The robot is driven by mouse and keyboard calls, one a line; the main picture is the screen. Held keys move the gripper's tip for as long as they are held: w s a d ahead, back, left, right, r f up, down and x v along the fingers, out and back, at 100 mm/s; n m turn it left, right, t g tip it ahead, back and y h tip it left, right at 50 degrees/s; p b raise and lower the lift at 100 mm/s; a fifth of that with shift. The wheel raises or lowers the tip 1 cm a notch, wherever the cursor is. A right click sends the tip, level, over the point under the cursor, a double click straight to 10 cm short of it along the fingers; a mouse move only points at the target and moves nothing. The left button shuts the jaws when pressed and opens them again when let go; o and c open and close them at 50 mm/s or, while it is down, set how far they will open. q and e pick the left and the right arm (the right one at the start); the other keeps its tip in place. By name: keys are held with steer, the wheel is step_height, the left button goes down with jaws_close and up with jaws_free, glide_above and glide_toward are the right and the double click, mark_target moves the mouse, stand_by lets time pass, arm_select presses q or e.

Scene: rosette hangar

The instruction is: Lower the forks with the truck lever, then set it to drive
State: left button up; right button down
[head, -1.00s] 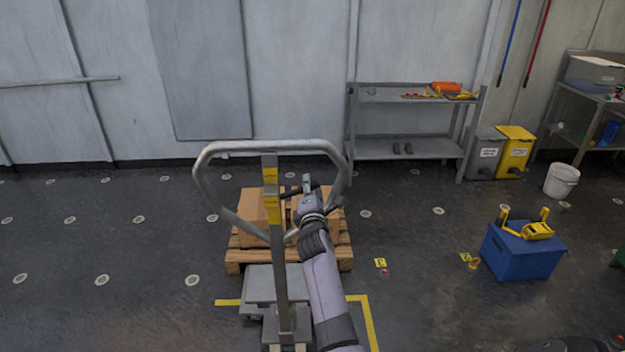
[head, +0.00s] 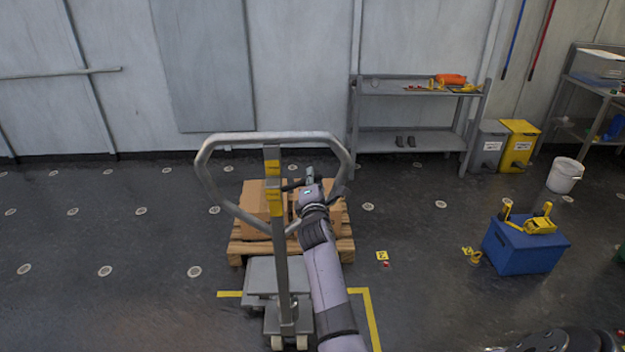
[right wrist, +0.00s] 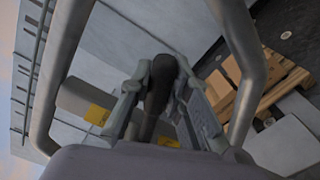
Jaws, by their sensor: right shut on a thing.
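The pallet truck handle (head: 205,172) is a grey metal loop on an upright post with yellow labels, in the middle of the head view. The truck lever (head: 291,186) is a short dark lever inside the loop, beside the post. My right gripper (head: 306,180) reaches inside the loop from the right and is shut on the lever. In the right wrist view the lever's dark knob (right wrist: 160,80) sits between the two fingers. The forks are hidden under the pallet and truck body (head: 262,272). My left gripper is out of view.
A wooden pallet (head: 240,247) with cardboard boxes (head: 253,197) stands beyond the truck, by yellow floor lines (head: 370,320). A blue box (head: 525,250) is on the floor at right. A grey shelf (head: 410,142) stands by the wall. Floor at left is clear.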

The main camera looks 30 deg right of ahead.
stand_by(0.4)
steer(key=shift+f, duration=0.1)
steer(key=f+m+b, duration=0.2)
steer(key=m+b, duration=0.1)
steer(key=f+m+b, duration=0.1)
steer(key=shift+s+d+f, duration=0.2)
steer(key=shift+d+f, duration=0.05)
steer(key=shift+d, duration=0.05)
steer(key=c, duration=1.5)
jaws_free()
steer(key=shift+r, duration=0.1)
